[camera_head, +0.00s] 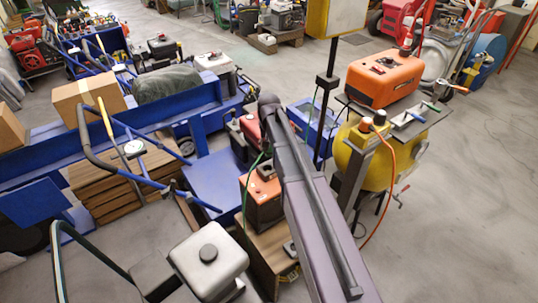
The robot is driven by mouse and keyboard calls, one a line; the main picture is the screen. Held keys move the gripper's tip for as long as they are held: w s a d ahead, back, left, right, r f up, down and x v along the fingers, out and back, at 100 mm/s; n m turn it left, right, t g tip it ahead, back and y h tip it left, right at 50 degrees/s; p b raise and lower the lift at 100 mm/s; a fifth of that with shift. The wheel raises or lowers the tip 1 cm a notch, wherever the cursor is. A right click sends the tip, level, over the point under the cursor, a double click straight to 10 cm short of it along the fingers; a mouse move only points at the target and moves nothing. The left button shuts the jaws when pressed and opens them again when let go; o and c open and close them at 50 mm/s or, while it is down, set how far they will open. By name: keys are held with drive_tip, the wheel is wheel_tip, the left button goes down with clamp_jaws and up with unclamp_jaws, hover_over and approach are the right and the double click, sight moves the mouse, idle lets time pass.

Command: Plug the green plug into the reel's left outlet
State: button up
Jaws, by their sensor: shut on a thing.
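My dark arm runs from the bottom edge up to a joint near the middle. My gripper does not show; the arm's far end is hidden behind this link. The cord's upper end is lost near the arm, and no green plug can be made out. I cannot make out the reel's outlets. A yellow drum (379,158) stands right of the arm, with an orange cord (391,185) running down beside it.
An orange machine (385,78) rests on a plate above the drum. A blue trolley (165,108) carrying a cardboard box (88,99) is at left. Clear floor (470,210) lies at right.

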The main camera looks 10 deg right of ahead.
drive_tip(key=shift+w+f+m+b, duration=0.3)
drive_tip(key=shift+w+f+b, duration=0.6)
drive_tip(key=shift+w+f, duration=0.4)
drive_tip(key=shift+s+f, duration=0.15)
drive_tip(key=shift+f, duration=0.1)
drive_tip(key=b, duration=0.5)
hover_over(267, 164)
drive_tip(key=s, duration=0.2)
drive_tip(key=shift+a+f, duration=0.1)
drive_tip(key=shift+f, duration=2.1)
drive_tip(key=shift+s+r, duration=0.1)
drive_tip(key=shift+s, duration=0.1)
drive_tip(key=shift+f+b, duration=2)
drive_tip(key=shift+f, duration=0.25)
drive_tip(key=o, duration=1.3)
drive_tip(key=shift+c, duration=0.2)
drive_tip(key=shift+r, duration=0.1)
